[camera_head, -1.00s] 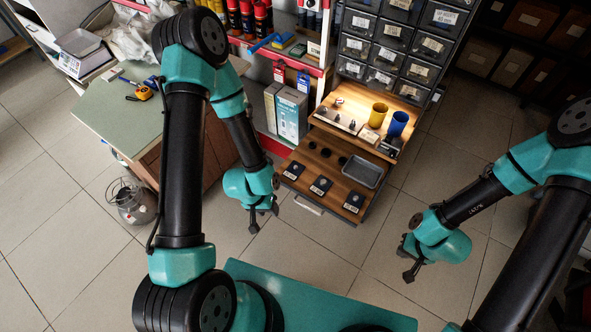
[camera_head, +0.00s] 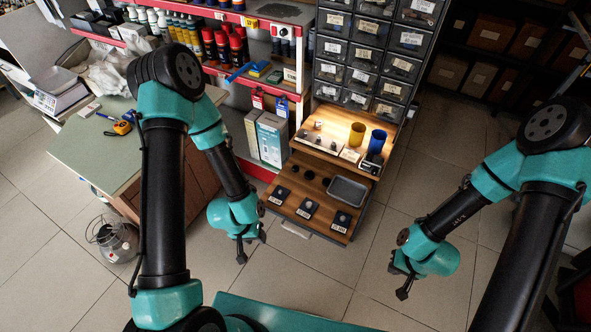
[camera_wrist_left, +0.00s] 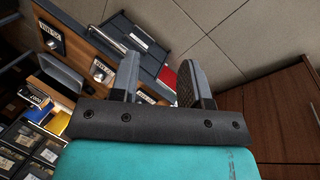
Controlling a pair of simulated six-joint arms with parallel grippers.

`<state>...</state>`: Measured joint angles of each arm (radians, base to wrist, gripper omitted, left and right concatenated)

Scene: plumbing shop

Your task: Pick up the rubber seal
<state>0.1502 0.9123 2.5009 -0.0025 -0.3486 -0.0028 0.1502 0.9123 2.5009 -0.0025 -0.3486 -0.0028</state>
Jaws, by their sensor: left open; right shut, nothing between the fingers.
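Several small dark round pieces that may be rubber seals (camera_head: 309,174) lie on the back part of a wooden pull-out drawer (camera_head: 262,205) in the head view. Which one is the rubber seal I cannot tell. Along the drawer's front are black labelled pads (camera_head: 307,208) with small items on them. My left gripper (camera_head: 251,248) hangs open and empty in front of the drawer's left front corner, apart from it. In the left wrist view its fingers (camera_wrist_left: 158,62) are spread, with labelled pads (camera_wrist_left: 103,70) beyond to the left. My right gripper (camera_head: 403,290) is shut and empty, over the floor right of the drawer.
A grey tray (camera_head: 348,190) sits in the drawer. A cabinet of small labelled bins (camera_head: 365,60) rises behind. A green-topped workbench (camera_head: 85,160) is at left. The floor in front is clear.

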